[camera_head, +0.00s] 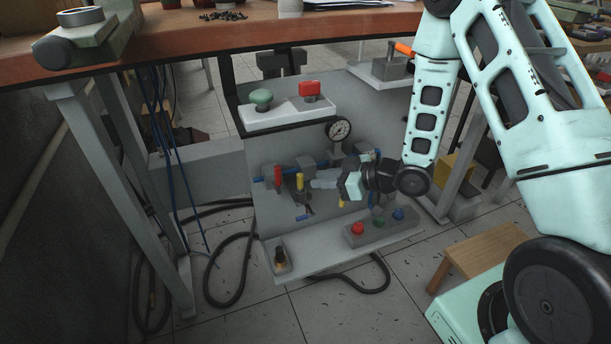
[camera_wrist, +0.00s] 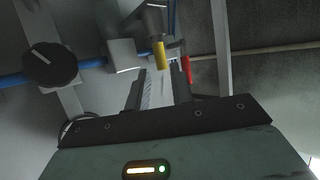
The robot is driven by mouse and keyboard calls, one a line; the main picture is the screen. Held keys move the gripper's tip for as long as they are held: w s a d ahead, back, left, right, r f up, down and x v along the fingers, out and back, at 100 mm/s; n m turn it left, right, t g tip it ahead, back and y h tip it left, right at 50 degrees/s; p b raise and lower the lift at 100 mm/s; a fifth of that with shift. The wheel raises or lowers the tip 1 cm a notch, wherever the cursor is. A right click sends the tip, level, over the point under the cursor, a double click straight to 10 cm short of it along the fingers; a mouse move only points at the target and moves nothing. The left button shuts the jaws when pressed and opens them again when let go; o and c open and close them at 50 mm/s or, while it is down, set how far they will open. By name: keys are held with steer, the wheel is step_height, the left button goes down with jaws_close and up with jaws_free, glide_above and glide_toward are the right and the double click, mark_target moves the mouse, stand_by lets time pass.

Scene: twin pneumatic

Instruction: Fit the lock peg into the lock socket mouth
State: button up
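My gripper (camera_head: 325,183) is in front of the grey pneumatic panel, pointing left toward the valves. In the wrist view its two fingers (camera_wrist: 157,92) stand apart with a gap between them; I see no clear object held there. A valve with a yellow handle (camera_head: 300,182) is just left of the fingertips, and the yellow handle also shows just beyond them in the wrist view (camera_wrist: 160,55). A small dark and brass upright piece (camera_head: 280,257) stands in a grey block on the lower ledge; I cannot tell whether it is the lock peg. I cannot make out the lock socket mouth.
A red-handled valve (camera_head: 278,176) sits left of the yellow one. A button box (camera_head: 378,228) is on the lower ledge. A shelf (camera_head: 285,115) holds green and red buttons below the wooden table (camera_head: 200,40). Black hoses (camera_head: 232,270) lie on the floor.

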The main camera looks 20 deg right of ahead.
steer(key=s+a+r+g+h, duration=0.4)
steer(key=s+a+r+h, duration=0.2)
steer(key=s+a+r, duration=0.15)
steer(key=s+a+r+g+h, duration=0.1)
steer(key=s+a+r+g, duration=0.1)
steer(key=s, duration=0.8)
steer(key=s+a+r+m+g+h, duration=0.1)
steer(key=s+r, duration=0.4)
steer(key=s, duration=0.5)
steer(key=a+g+h, duration=0.1)
steer(key=g, duration=0.1)
steer(key=shift+s+a+r+g, duration=0.2)
steer(key=shift+s+g, duration=0.1)
steer(key=shift+r+p, duration=0.1)
steer(key=shift+p, duration=0.25)
step_height(320, 180, up, 30)
steer(key=p, duration=3)
